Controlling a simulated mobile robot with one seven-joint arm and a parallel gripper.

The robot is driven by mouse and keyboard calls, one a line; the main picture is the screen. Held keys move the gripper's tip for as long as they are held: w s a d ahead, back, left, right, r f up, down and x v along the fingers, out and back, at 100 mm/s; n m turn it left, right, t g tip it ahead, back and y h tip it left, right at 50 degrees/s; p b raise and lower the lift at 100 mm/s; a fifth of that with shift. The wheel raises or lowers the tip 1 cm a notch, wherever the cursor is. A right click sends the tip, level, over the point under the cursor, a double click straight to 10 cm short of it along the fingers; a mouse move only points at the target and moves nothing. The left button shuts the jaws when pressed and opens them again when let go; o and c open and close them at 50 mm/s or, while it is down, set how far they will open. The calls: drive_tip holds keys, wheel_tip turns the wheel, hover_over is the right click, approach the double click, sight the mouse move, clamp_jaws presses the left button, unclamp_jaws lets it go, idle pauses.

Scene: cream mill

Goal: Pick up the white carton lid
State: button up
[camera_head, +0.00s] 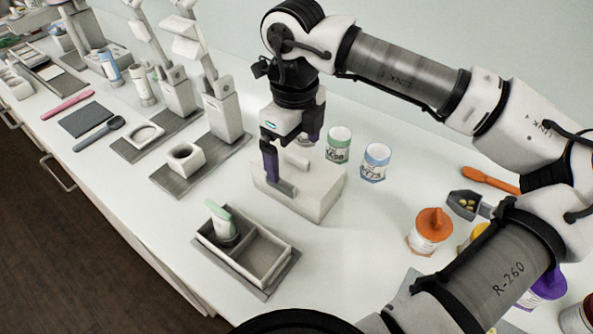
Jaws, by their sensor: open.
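A white carton (308,206) stands on the white counter in the middle of the view. Its pale top, which looks like the white carton lid (318,179), carries a raised white bar like a handle (296,160). I cannot make out a seam between lid and carton. My gripper (292,164) hangs over the lid with its jaws apart. Its near purple finger is in front of the handle, with the grey tip low over the lid. The far finger is partly hidden behind the gripper body. I cannot tell whether either finger touches the lid.
A divided tray (270,283) with a green-topped item stands in front. An orange-lidded jar (431,230) is farther right. White dispensers (221,110) stand left.

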sight(295, 166)
drive_tip(key=shift+f+p, duration=0.9)
drive_tip(key=shift+f, duration=1.7)
drive_tip(key=shift+c, duration=0.3)
drive_tip(key=c, duration=0.6)
drive_tip(key=shift+r, duration=0.1)
